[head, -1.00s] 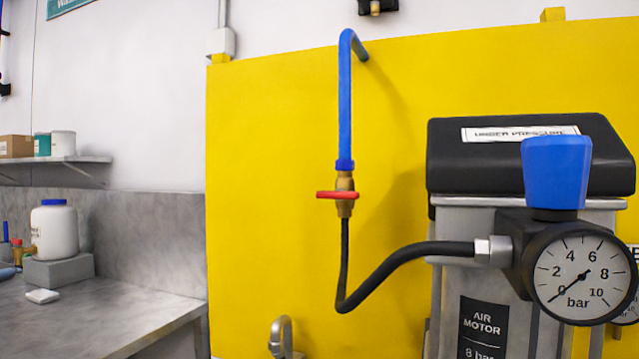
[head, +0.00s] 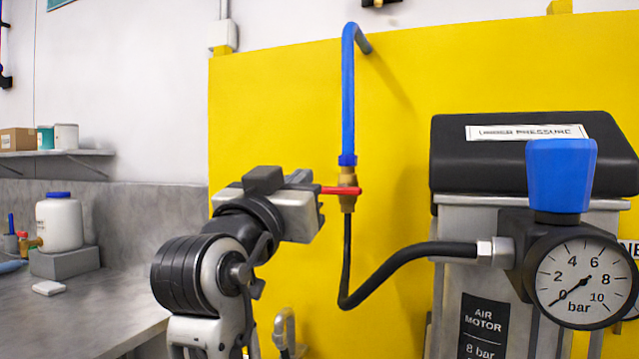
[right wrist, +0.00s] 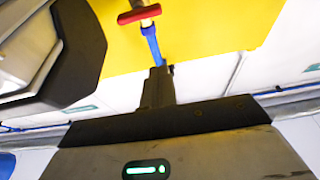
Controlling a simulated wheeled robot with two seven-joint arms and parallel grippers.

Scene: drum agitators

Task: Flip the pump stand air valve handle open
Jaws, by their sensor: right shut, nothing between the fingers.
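The red valve handle (head: 342,190) sits crosswise on the brass valve (head: 347,178) below the blue air pipe (head: 348,100). Its left end is partly covered by my right gripper. The handle also shows at the top of the right wrist view (right wrist: 139,14), with the blue pipe (right wrist: 153,45) behind. My right gripper (head: 318,190) is just left of the valve in the head view. Its fingers (right wrist: 158,84) are shut and empty, apart from the handle in the wrist view. Whether it touches the handle cannot be told from the head view. My left gripper is not shown.
A black hose (head: 410,257) runs from the valve to the regulator with a blue knob (head: 558,175); its gauge (head: 583,282) points at 0. The yellow panel (head: 270,110) stands behind. A grey bench (head: 100,315) with a white bottle (head: 60,222) is at left.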

